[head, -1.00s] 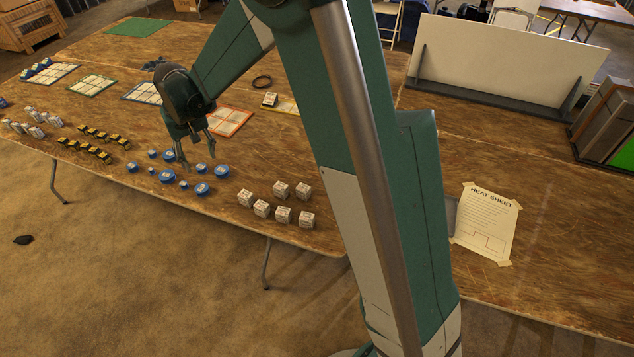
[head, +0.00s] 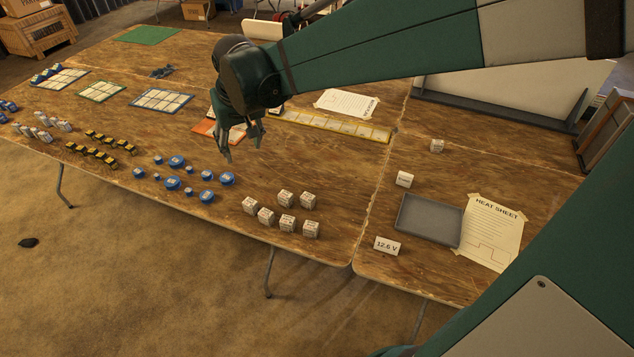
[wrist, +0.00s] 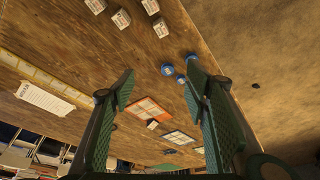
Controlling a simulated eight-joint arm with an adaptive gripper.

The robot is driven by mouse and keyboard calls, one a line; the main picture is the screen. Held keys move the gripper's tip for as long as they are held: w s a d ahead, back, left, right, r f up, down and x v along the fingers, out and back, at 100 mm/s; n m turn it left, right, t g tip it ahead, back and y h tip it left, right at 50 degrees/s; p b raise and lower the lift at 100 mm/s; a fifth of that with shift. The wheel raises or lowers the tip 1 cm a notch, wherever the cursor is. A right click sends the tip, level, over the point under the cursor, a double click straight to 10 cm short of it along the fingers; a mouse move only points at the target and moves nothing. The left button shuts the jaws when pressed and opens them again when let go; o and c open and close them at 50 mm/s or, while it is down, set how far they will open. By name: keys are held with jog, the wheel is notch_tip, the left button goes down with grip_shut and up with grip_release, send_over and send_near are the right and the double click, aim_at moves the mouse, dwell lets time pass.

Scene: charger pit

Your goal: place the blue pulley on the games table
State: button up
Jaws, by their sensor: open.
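Several blue pulleys (head: 172,183) of larger and smaller sizes stand grouped near the front edge of a long wooden table (head: 330,200). Which of them the task means, and which table top is the games table, I cannot tell. My gripper (head: 242,148) is open and empty, pointing down above the table, behind and to the right of the pulleys. In the wrist view my gripper (wrist: 161,84) shows its two fingers spread with nothing between them. A few blue pulleys (wrist: 168,70) show beyond the fingertips there, some partly hidden by the right finger.
White boxes (head: 287,222) stand right of the pulleys, and yellow-black items (head: 100,142) left of them. Gridded mats (head: 162,100) lie behind. A grey tray (head: 429,219) and heat sheet (head: 492,233) lie on the right. The table between gripper and white boxes is clear.

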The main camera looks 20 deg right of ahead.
jog(key=s+d+t, duration=0.1)
jog(key=s+d, duration=0.3)
jog(key=s, duration=0.4)
jog(key=s+d+r+t, duration=0.1)
jog(key=s+d, duration=0.3)
jog(key=s, duration=0.5)
jog(key=s+d+m+t, duration=0.1)
jog(key=s+d, duration=0.3)
jog(key=s, duration=0.5)
jog(key=shift+d+r+h, duration=0.25)
jog(key=shift+h, duration=0.05)
